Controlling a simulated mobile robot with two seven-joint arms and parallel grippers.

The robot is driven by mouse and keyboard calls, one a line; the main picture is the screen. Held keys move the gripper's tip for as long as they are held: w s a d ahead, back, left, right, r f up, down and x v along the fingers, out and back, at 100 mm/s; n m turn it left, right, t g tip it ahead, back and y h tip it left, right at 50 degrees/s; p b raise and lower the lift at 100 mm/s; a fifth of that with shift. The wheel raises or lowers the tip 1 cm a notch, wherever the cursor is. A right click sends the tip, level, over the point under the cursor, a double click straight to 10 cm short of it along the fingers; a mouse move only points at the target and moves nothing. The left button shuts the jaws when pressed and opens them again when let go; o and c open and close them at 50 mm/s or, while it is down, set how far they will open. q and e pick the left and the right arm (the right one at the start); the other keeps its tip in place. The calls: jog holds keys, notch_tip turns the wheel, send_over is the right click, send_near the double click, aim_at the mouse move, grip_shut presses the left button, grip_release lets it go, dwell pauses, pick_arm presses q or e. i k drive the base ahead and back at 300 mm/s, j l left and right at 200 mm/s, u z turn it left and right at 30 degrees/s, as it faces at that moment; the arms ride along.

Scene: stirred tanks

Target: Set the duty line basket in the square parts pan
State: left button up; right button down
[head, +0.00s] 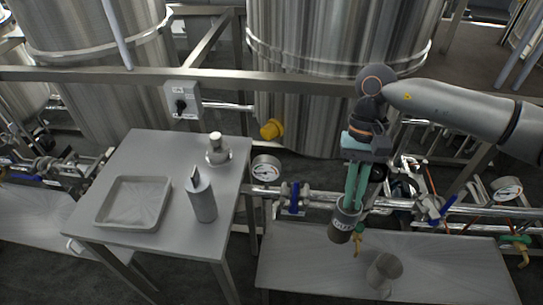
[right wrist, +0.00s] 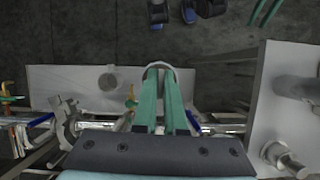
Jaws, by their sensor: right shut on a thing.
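My right gripper (head: 351,203) points down over the low metal bench, right of the table. Its green fingers are shut on the duty line basket (head: 343,224), a dark cylinder with a pale band with lettering too small to read surely. In the right wrist view the fingers (right wrist: 161,75) reach to the basket's pale rim (right wrist: 158,66); the rest of it is hidden. The square parts pan (head: 103,214), shallow and grey, lies empty on the table at the left, well apart from the basket. My left gripper is not in view.
The grey table (head: 160,149) also bears a handled metal cylinder (head: 202,201) and a round metal fitting (head: 217,153). A pipe with gauges (head: 266,169) and blue-handled valves (head: 294,197) runs right of it. Another cylinder (head: 384,271) stands on the low bench (head: 300,267).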

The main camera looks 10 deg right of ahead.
aim_at(138, 206)
jog(key=k+j, duration=0.1)
jog(key=j, duration=0.3)
jog(key=k+j, duration=0.1)
jog(key=j, duration=0.3)
jog(key=k+j, duration=0.1)
jog(key=j, duration=0.3)
jog(key=k+u, duration=0.05)
